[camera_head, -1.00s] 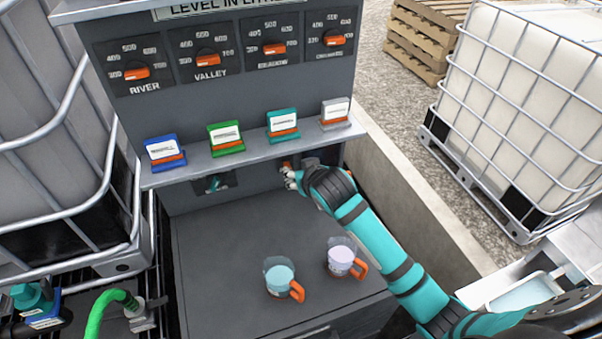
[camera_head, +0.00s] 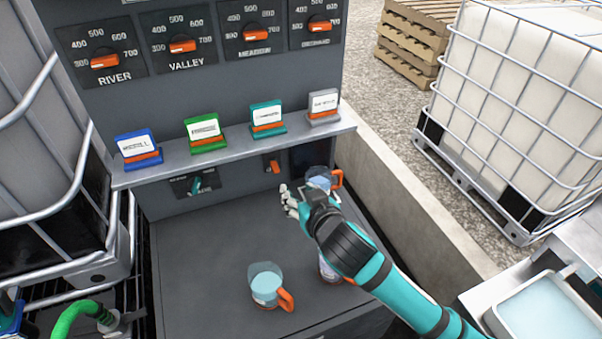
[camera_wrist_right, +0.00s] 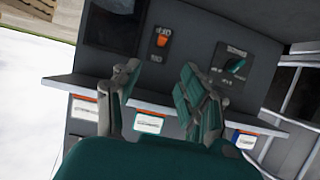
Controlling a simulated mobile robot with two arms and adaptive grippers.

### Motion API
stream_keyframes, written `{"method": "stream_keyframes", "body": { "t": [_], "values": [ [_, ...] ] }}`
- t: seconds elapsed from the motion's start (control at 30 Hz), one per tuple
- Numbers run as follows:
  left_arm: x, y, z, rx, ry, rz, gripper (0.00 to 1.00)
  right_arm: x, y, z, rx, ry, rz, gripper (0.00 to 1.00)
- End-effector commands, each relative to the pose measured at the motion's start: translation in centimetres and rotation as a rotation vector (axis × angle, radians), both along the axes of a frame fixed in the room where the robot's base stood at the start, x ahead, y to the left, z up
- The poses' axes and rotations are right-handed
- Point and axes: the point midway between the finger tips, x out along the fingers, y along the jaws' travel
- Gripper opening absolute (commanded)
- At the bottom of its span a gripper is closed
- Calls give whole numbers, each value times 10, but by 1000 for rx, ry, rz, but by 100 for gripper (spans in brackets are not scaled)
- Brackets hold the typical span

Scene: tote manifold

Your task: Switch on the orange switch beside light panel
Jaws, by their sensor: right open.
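The orange switch (camera_head: 272,167) is on the grey lower front panel, under the shelf; it also shows in the right wrist view (camera_wrist_right: 162,39). A dark square panel (camera_head: 309,159), likely the light panel, is just right of the switch and looks unlit; the right wrist view shows it too (camera_wrist_right: 108,27). I cannot tell the switch's position. My right gripper (camera_head: 288,201) is open and empty, in front of and below the switch, apart from it. In the right wrist view its spread fingers (camera_wrist_right: 158,95) are below the switch. My left gripper is not in view.
A teal knob (camera_head: 196,185) is left of the switch. A jug (camera_head: 320,181) stands behind my right gripper, another (camera_head: 266,284) on the bench front, a third partly behind my arm. Tags (camera_head: 267,116) line the shelf. The left bench top is clear.

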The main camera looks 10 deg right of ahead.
Motion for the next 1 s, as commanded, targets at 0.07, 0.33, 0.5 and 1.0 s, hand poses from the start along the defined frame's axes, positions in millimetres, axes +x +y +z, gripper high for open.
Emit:
{"method": "stream_keyframes", "body": {
  "t": [0.07,0.33,0.5,1.0],
  "values": [
    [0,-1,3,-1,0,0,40,7,2,0,-1,-1,-1,42],
    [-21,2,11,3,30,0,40,55,10,-19,-2,1,-2,42],
    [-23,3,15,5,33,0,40,87,17,-33,-2,2,-2,42],
    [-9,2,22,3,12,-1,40,151,30,-62,-1,1,-2,42]
  ]
}}
